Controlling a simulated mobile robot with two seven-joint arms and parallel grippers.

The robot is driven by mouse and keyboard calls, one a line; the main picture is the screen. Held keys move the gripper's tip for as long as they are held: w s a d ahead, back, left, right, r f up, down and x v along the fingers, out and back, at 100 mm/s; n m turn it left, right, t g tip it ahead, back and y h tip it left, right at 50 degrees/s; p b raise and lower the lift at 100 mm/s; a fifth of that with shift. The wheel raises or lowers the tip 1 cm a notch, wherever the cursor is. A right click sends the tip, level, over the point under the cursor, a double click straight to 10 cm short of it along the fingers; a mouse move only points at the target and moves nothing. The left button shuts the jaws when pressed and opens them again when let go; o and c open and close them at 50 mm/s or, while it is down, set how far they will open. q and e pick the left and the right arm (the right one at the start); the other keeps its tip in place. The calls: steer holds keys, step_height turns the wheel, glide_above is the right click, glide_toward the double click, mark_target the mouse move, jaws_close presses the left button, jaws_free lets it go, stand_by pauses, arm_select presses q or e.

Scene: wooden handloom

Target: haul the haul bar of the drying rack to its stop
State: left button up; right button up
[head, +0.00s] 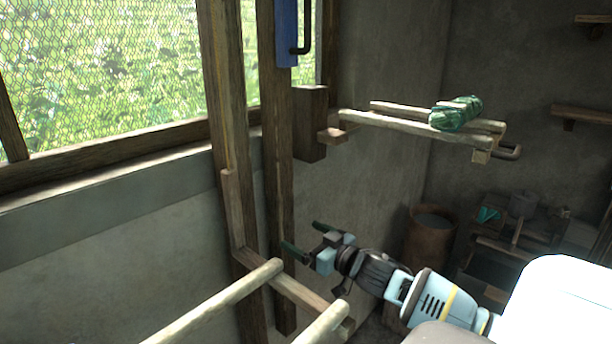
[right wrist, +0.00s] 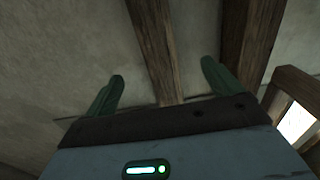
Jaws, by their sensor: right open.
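The drying rack seems to be the pair of upright wooden posts (head: 222,110) by the window with pale poles (head: 225,300) at the bottom. A blue block (head: 286,35) with a dark bent handle (head: 306,36) sits high on the right post. I cannot tell for sure which part is the haul bar. My right gripper (head: 303,240) is open and empty beside the lower part of the right post, well below the blue block. In the right wrist view its green fingers (right wrist: 162,70) are apart, with a wooden post (right wrist: 152,45) behind them. My left gripper is not in view.
Two wooden arms (head: 400,123) reach out from a wall block (head: 310,122), with a green yarn bundle (head: 455,114) on them and a metal hook (head: 510,152) at the end. A barrel (head: 430,245) and a cluttered low stand (head: 500,235) are behind, right.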

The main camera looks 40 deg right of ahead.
mark_target(310, 22)
arm_select(q)
steer(key=shift+w, duration=0.1)
arm_select(e)
steer(key=shift+r, duration=0.1)
step_height(310, 22, up, 45)
steer(key=p, duration=0.3)
steer(key=shift+a, duration=0.1)
arm_select(q)
steer(key=w+r+t, duration=0.1)
steer(key=w+r, duration=0.2)
steer(key=r, duration=0.1)
steer(key=shift+w+a+r, duration=0.3)
steer(key=shift+w+a, duration=0.05)
steer(key=shift+w, duration=0.05)
arm_select(e)
steer(key=shift+r, duration=0.6)
jaws_close()
